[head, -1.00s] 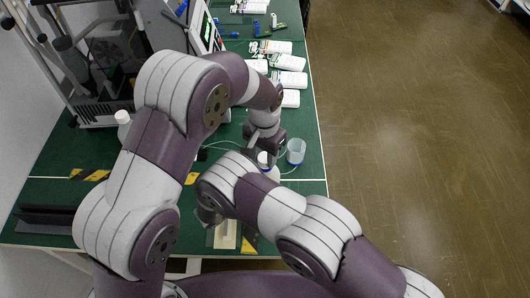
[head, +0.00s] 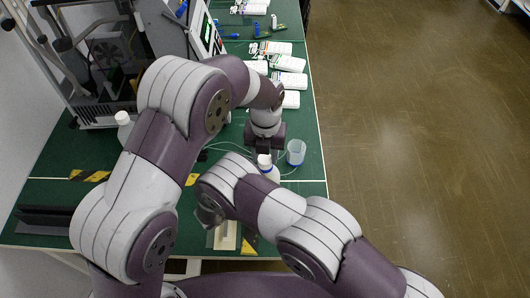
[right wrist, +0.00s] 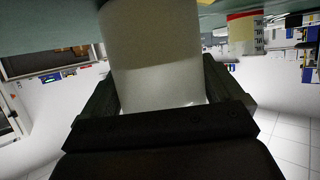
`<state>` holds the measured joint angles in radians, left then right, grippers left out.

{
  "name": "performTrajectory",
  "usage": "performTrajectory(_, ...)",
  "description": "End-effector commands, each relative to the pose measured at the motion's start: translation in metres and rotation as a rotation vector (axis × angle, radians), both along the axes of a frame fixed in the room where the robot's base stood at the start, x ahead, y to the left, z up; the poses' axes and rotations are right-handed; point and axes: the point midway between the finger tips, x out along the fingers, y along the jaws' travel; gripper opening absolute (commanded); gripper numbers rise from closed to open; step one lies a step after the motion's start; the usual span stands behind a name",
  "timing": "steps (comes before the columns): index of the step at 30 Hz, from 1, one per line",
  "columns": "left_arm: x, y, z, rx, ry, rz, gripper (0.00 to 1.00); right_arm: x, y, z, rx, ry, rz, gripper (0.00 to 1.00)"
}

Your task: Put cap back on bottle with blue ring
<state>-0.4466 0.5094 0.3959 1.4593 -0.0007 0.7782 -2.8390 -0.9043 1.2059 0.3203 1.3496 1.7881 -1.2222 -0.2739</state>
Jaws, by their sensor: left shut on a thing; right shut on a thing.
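The white bottle (head: 271,174) stands near the table's right edge, partly hidden behind my right arm. A blue ring shows near its neck. The white cap (head: 264,159) is at the bottle's top, under my left gripper (head: 264,149), which is shut on it. I cannot tell whether the cap is seated. In the right wrist view my right gripper (right wrist: 166,98) is shut on the pale bottle body (right wrist: 155,50), with a finger on each side. My right gripper is hidden in the head view.
A clear cup with a blue base (head: 296,152) stands close right of the bottle. Another white bottle (head: 124,124) is at the left, near a machine (head: 110,60). A red-banded container (right wrist: 245,32) shows in the right wrist view.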

Motion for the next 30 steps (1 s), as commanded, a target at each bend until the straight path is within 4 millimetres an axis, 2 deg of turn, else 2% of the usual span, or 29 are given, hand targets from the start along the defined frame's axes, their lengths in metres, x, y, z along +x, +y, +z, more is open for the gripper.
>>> performTrajectory(2, 0.001, 0.0, 0.001, -0.002, -0.004, 0.001, 0.08, 0.0, 0.0, 0.0, 0.0, -0.001, -0.001, 0.09)
performTrajectory(3, 0.001, 0.0, 0.001, -0.002, -0.004, 0.001, 0.5, 0.0, 0.0, 0.0, 0.0, -0.001, -0.001, 0.09)
performTrajectory(5, 0.001, 0.0, 0.001, -0.002, -0.004, 0.002, 0.66, 0.0, 0.0, 0.0, 0.0, -0.001, -0.001, 0.09)
performTrajectory(14, 0.001, 0.0, 0.003, -0.001, -0.003, 0.003, 0.66, 0.0, 0.0, 0.0, -0.001, 0.0, -0.001, 0.09)
performTrajectory(22, 0.001, 0.0, 0.038, -0.002, -0.004, 0.003, 0.66, 0.0, 0.0, 0.0, 0.0, -0.001, 0.0, 0.09)
performTrajectory(30, 0.0, 0.0, 0.046, 0.0, -0.001, 0.004, 0.66, 0.0, 0.0, 0.0, 0.0, -0.001, 0.0, 0.09)
